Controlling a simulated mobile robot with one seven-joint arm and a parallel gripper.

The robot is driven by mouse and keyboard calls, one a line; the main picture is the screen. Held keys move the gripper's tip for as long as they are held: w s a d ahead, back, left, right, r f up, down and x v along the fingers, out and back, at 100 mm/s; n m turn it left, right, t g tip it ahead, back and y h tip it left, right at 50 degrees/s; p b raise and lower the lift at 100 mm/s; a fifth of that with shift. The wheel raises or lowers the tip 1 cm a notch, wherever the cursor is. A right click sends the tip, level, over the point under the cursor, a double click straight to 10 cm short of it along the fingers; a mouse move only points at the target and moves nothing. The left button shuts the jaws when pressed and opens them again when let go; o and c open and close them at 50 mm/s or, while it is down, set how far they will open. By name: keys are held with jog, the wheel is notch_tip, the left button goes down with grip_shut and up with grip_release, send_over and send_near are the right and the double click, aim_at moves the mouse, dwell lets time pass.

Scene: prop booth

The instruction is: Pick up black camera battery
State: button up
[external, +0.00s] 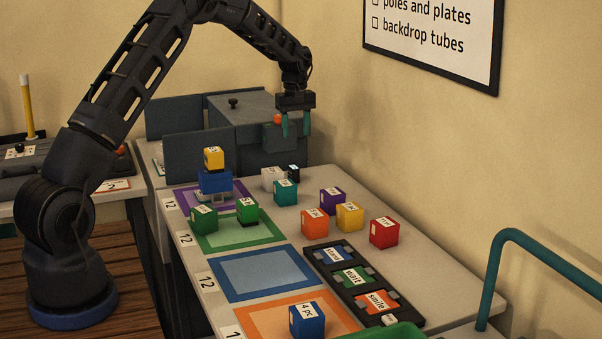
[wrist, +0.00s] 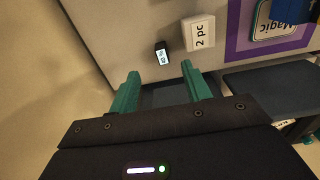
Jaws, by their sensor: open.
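The black camera battery, a small black block with a white label, stands on the table beside a white block in the external view (external: 294,171). In the wrist view the battery (wrist: 162,57) lies just beyond my fingertips, roughly between their lines. My gripper (external: 295,130) points down above the back of the table, higher than the battery and apart from it. In the wrist view its two teal fingers (wrist: 159,80) are spread with nothing between them.
The white "2 pc" block (wrist: 198,33) sits close beside the battery. A teal block (external: 285,193) is in front of it. A grey cabinet (external: 230,135) stands behind and left; the wall is at right. Several coloured blocks, mats and a black tray (external: 342,262) fill the nearer table.

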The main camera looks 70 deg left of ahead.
notch_tip(320, 180, down, 3)
jog(key=a, duration=0.3)
send_over(295, 168)
jog(key=a, duration=0.1)
jog(key=shift+n, duration=0.4)
jog(key=f, duration=0.6)
jog(key=shift+s, duration=0.2)
jog(key=shift+w+d+f, duration=0.15)
jog(key=shift+f, duration=1.2)
jog(key=shift+w+d+f, duration=0.1)
jog(key=shift+d+f, duration=0.05)
jog(key=shift+f, duration=1.2)
grip_shut()
jog(key=shift+r, duration=0.1)
